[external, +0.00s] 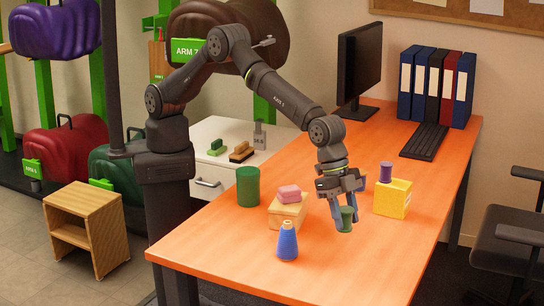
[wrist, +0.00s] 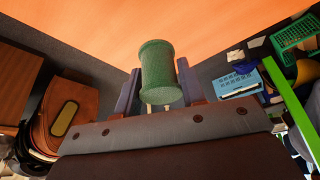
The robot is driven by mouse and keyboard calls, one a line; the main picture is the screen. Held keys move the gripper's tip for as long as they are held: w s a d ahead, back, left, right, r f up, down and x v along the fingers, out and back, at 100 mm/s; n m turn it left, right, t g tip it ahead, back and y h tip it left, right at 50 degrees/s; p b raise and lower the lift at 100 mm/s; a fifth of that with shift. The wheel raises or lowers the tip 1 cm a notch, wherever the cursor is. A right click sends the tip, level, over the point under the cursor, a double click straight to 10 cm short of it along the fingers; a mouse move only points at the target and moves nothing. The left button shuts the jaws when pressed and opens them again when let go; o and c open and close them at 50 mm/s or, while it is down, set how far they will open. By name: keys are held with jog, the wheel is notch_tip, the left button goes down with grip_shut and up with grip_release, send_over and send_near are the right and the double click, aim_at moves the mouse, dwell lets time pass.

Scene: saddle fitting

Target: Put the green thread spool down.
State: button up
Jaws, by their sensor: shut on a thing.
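The green thread spool (external: 346,219) is between the blue fingers of my gripper (external: 345,212), which is shut on it. The spool is upright in the external view, low over the orange table (external: 270,283); I cannot tell whether its bottom touches the top. In the wrist view the spool (wrist: 158,70) stands out between the two fingertips of my gripper (wrist: 157,88), with the orange table top beyond it.
A purple spool (external: 386,172) stands on a yellow box (external: 393,198) to the right. To the left are a blue bottle (external: 287,242), a pink block (external: 289,194) on a tan box (external: 288,212) and a dark green cylinder (external: 248,187). The table's front right is clear.

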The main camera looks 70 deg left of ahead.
jog(key=s+d, duration=0.3)
jog(key=s, duration=1.4)
jog(key=w+f, duration=0.2)
jog(key=w, duration=0.1)
jog(key=w+d+f, duration=0.1)
jog(key=w+f, duration=0.1)
jog(key=w, duration=0.2)
jog(key=w+d+f, duration=0.1)
jog(key=w+f, duration=0.1)
jog(key=w, duration=0.2)
jog(key=shift+f, duration=0.35)
jog(key=shift+w+d+f, duration=0.1)
jog(key=shift+f, duration=1.95)
jog(key=shift+f, duration=0.15)
jog(key=o, duration=1)
jog(key=v, duration=1.2)
